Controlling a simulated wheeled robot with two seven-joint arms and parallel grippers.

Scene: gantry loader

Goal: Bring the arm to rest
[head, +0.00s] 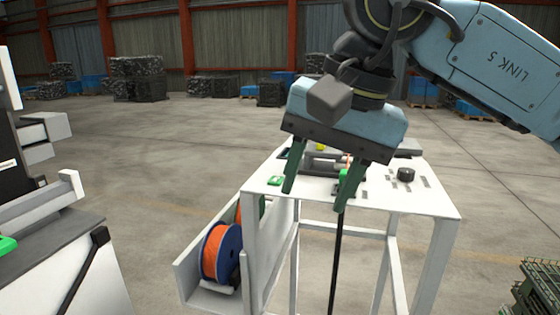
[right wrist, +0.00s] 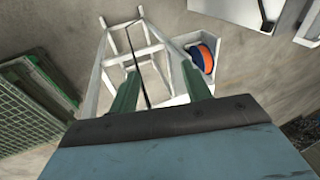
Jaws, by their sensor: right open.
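My right gripper (head: 318,198) hangs from the blue arm in the head view, its two green fingers pointing down and spread apart. It is open, and nothing shows between its fingers. It appears in front of the white table (head: 436,194), hiding part of the tabletop. In the right wrist view, the open fingers (right wrist: 160,88) show against the table's white frame (right wrist: 133,50) and the floor. My left gripper is in neither view.
An orange and blue spool (head: 221,253) sits in a white side tray (head: 192,281); the spool also shows in the right wrist view (right wrist: 203,58). A white and grey machine (head: 40,230) stands at the left. A green mesh crate (head: 538,287) is at lower right. Open floor lies behind.

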